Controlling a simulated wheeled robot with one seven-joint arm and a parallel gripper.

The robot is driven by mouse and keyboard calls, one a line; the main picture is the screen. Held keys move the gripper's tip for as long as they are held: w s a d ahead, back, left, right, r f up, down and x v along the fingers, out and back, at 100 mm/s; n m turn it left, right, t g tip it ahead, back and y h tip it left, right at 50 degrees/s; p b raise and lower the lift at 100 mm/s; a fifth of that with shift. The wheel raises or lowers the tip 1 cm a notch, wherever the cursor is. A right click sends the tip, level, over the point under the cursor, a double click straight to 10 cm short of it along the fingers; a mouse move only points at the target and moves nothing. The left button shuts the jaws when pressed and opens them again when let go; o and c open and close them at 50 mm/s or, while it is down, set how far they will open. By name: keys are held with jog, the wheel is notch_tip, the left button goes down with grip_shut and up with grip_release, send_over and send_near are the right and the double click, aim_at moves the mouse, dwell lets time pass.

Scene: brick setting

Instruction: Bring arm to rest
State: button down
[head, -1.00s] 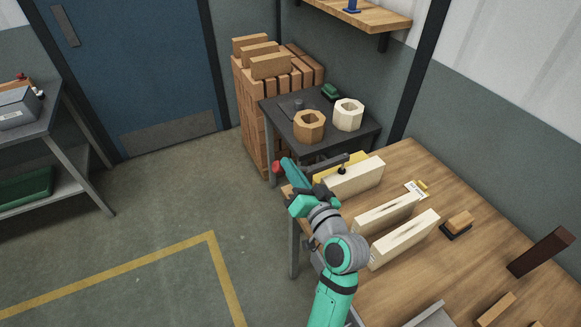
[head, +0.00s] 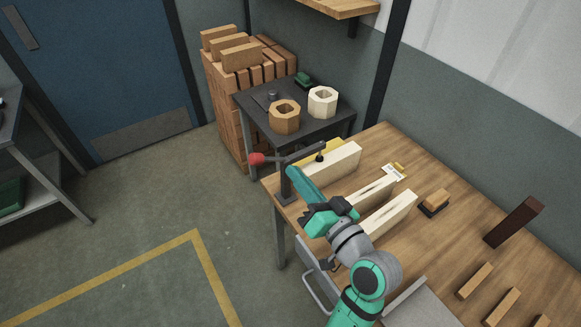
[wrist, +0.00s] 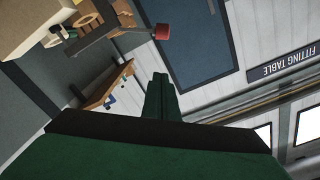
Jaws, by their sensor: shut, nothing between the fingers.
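My gripper (head: 300,182) is teal with a black and grey wrist. In the head view it is raised at the left edge of the wooden workbench (head: 437,254), in front of a dark clamp-like fixture with a red knob (head: 256,159). In the wrist view the fingers (wrist: 162,95) are together and hold nothing. The red knob also shows in the wrist view (wrist: 162,31), above the fingertips. I cannot tell the exact gap between my gripper and the fixture.
Pale blocks (head: 388,215) stand on the bench beside my arm. A brush (head: 434,202) and a dark brown upright piece (head: 513,222) are further right. A dark side table (head: 318,130) holds two hollow octagonal pieces. Bricks (head: 250,75) are stacked behind it.

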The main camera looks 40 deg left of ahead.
dwell(0.5)
jog(key=w+d+f+m+t+h, duration=0.2)
jog(key=d+f+m+t+h, duration=0.4)
jog(key=f, duration=0.5)
jog(key=s+d+f+m+t+h, duration=0.1)
jog(key=d+f+h, duration=0.1)
jog(key=d+f, duration=0.1)
jog(key=s+d+f+m+t+h, duration=0.1)
jog(key=s+d+f+m+h, duration=0.1)
jog(key=d+f, duration=0.2)
jog(key=s+d+f+m+h, duration=0.1)
jog(key=s+d+f, duration=0.1)
jog(key=d+f, duration=0.1)
jog(key=shift+s+d+f+m+t+h, duration=0.1)
jog(key=shift+d+f+m+t+h, duration=0.05)
jog(key=shift+d+m+t+h, duration=0.2)
jog(key=s+d+n+h, duration=0.1)
jog(key=s+d, duration=0.4)
jog(key=s, duration=0.5)
jog(key=s+d+f+n+h, duration=0.1)
jog(key=s+d+h, duration=0.3)
jog(key=s, duration=0.6)
jog(key=shift+d+f+n+t, duration=0.3)
jog(key=shift+d+n+t, duration=0.05)
jog(key=shift+d+n, duration=0.4)
